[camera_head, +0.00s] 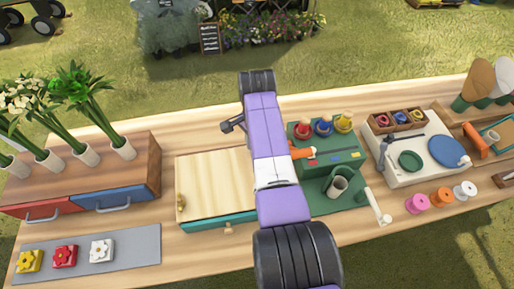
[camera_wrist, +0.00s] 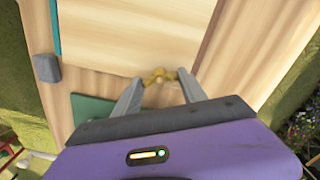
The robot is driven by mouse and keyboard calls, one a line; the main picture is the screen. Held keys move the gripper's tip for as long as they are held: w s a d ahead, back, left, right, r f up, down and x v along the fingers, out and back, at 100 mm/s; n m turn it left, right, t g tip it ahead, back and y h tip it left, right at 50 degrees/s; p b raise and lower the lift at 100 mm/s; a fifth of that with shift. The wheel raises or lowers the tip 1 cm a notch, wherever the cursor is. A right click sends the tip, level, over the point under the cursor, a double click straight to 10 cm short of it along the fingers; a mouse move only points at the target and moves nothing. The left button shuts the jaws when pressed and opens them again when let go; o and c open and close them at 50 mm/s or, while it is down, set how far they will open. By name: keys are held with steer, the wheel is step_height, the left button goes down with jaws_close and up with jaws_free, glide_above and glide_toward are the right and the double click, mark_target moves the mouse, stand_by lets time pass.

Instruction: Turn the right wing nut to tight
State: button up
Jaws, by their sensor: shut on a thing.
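In the wrist view the brass wing nut (camera_wrist: 158,76) sits at the edge of the pale wooden board. My gripper (camera_wrist: 158,84) is shut on it, one grey finger on each side. The nut's wings show just beyond the fingertips, slightly blurred. In the head view my purple arm covers the board's right end, so this nut and my fingertips are hidden. The pale board (camera_head: 215,180) lies on the table with a teal edge below. Another brass wing nut (camera_head: 181,203) stands at its left end.
Wooden drawers (camera_head: 125,175) with flowers stand left. A grey mat (camera_head: 135,255) holds flower tiles.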

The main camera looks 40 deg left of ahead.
steer(key=m, duration=0.5)
steer(key=shift+m, duration=0.4)
stand_by(0.3)
steer(key=o, duration=1.4)
steer(key=shift+c, duration=0.2)
steer(key=shift+r, duration=0.15)
step_height(320, 180, up, 8)
steer(key=shift+f+b, duration=0.2)
steer(key=shift+b, duration=0.15)
